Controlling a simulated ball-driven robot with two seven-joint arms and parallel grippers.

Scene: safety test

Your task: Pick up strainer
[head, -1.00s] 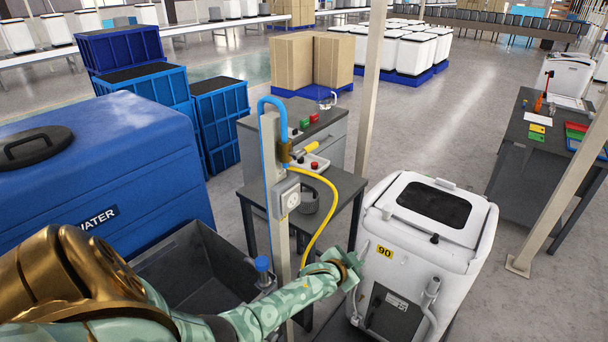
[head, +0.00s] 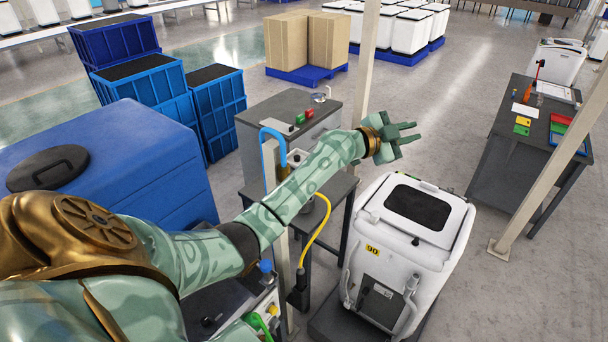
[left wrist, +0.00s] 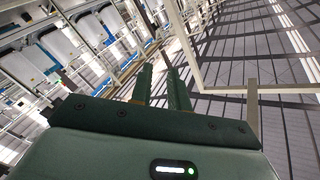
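I cannot clearly make out a strainer. A small, shiny, pale object (head: 320,97) on top of the grey cabinet (head: 262,112) could be it, but it is too small to tell. My left gripper (head: 416,132) is raised in front of the cabinet, above and behind the white machine, pointing right. Its fingers are apart with nothing between them; the left wrist view also shows two separated, empty fingers (left wrist: 160,75). My left forearm covers much of the dark table beside the cabinet. My right gripper is not in view.
A white machine (head: 415,240) stands just right of the dark table. A post with a blue hose (head: 275,133) and yellow cable stands beside my forearm. A blue water tank (head: 110,150) is at left. A tall pole (head: 366,60) rises behind my gripper.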

